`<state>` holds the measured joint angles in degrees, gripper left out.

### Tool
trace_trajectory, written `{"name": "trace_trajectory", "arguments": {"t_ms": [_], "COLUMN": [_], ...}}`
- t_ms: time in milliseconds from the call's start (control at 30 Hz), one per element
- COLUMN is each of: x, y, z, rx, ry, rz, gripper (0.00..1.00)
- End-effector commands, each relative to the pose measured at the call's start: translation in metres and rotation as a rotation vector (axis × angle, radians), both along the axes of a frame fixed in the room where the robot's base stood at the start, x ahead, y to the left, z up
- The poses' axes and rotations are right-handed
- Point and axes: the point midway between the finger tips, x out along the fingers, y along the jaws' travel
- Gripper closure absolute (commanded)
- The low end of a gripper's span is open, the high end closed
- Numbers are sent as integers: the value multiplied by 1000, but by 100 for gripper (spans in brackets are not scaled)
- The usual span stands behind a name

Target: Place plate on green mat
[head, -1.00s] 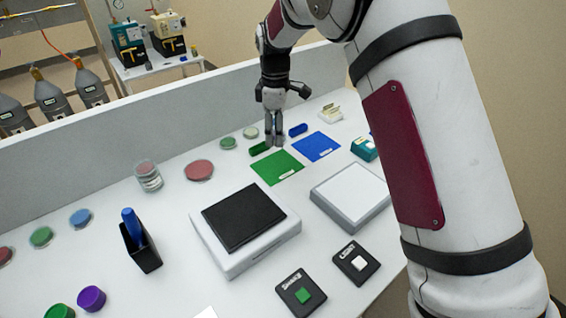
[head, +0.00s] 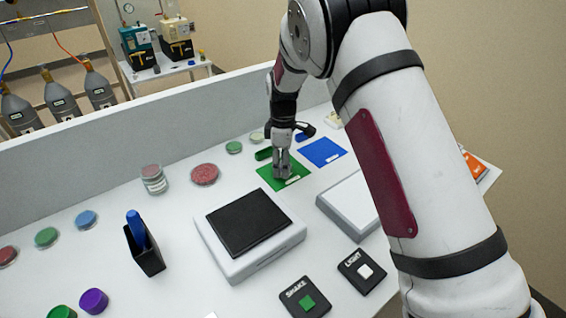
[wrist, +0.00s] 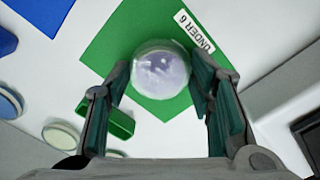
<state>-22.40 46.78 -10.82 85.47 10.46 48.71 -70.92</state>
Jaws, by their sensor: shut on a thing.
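The plate (wrist: 162,70) is a round, clear dish with a pale lilac-white face. In the wrist view it sits between the two fingers of my gripper (wrist: 160,74), which is shut on it. Behind it is the green mat (wrist: 110,40), with a white label reading "UNDER 6" beside the plate. In the head view my gripper (head: 281,174) points down over the green mat (head: 267,174), and its fingers hide the plate. I cannot tell whether the plate touches the mat.
A blue mat (head: 323,152) lies to the right. A green holder (head: 263,154) and small dishes (head: 234,147) are behind the mat. A black-topped device (head: 247,222) stands in front, with a white-topped one (head: 350,200) to the right.

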Motion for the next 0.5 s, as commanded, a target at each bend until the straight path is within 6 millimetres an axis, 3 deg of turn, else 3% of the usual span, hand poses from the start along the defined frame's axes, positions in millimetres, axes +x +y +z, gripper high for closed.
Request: {"name": "trace_trajectory", "arguments": {"t_ms": [133, 167, 233, 500], "x": [0, 0, 0, 0], "y": [0, 0, 0, 0], "z": [-4, -3, -3, -2], "rx": [0, 0, 0, 0], "ry": [0, 0, 0, 0], "rz": [-1, -1, -1, -1], "gripper": [83, 45, 31, 31]}}
